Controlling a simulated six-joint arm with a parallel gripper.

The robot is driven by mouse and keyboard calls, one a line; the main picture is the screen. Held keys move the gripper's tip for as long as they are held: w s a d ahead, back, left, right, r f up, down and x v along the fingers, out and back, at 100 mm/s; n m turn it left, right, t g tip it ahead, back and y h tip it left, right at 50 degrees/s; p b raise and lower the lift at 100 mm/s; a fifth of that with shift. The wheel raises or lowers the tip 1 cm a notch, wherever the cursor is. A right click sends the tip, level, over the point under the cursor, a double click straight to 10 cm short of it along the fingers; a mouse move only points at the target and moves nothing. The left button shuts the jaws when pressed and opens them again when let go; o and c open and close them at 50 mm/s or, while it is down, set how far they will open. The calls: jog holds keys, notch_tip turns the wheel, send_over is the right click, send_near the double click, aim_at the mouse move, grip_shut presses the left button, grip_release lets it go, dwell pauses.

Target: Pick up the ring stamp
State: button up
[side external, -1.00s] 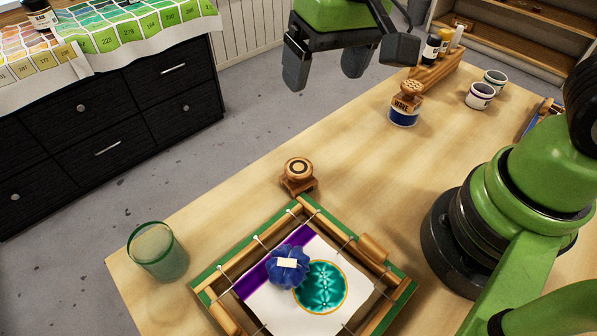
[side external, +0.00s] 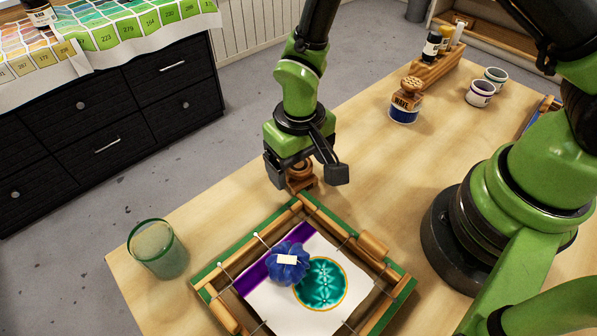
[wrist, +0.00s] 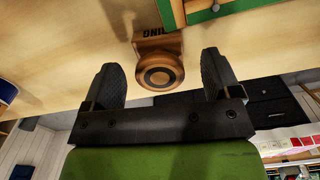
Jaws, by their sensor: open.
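The ring stamp (side external: 299,174) is a small wooden stamp with a round knob, standing on the table just behind the back corner of the silk frame. In the wrist view its knob (wrist: 160,75) carries a dark ring, and its block shows part of the word RING. My gripper (side external: 308,184) is open, with its fingers to either side of the stamp in the side view. In the wrist view my gripper (wrist: 160,75) has the knob between the fingertips, with a gap on each side. Part of the stamp is hidden behind my gripper in the side view.
The green-edged wooden frame (side external: 375,320) holds stretched silk and a blue pincushion-like object (side external: 288,262), close in front of the stamp. A green glass (side external: 158,249) stands at left. The WAVE stamp (side external: 405,105) on its blue-banded base stands at the back. Table between is clear.

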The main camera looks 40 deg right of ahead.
aim_at(299, 165)
jog(key=shift+f, duration=1.55)
jog(key=shift+c, duration=0.5)
jog(key=c, duration=0.9)
jog(key=shift+c, duration=0.2)
